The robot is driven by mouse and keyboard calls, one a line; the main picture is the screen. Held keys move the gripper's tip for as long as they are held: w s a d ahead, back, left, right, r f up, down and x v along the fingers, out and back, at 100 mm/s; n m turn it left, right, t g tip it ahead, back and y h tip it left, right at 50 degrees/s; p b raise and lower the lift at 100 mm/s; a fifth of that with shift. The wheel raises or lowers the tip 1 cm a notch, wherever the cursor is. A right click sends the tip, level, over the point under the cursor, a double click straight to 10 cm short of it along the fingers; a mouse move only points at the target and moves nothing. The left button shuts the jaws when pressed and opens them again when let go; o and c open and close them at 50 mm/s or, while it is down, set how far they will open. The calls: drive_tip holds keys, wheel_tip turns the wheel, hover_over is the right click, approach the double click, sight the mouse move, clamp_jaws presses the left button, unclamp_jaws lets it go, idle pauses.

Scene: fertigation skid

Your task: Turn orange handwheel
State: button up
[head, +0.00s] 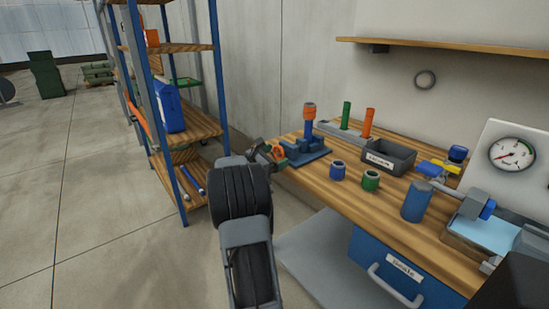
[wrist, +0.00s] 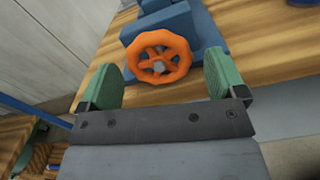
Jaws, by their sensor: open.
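The orange handwheel (wrist: 158,57) is spoked with a grey hub and sits on the front of a blue valve body (wrist: 165,22). In the wrist view it lies between the two green finger pads of my gripper (wrist: 164,78), with a gap on each side. My gripper is open.
The wooden bench (head: 330,190) carries a blue cap (head: 338,170), a green cap (head: 371,180), a blue cylinder (head: 416,201) and a dark bin (head: 388,157). A shelf rack with blue posts (head: 186,77) stands left of the bench. Open floor (head: 75,200) lies at left.

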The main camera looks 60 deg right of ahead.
drive_tip(key=shift+d, duration=0.15)
drive_tip(key=c, duration=0.9)
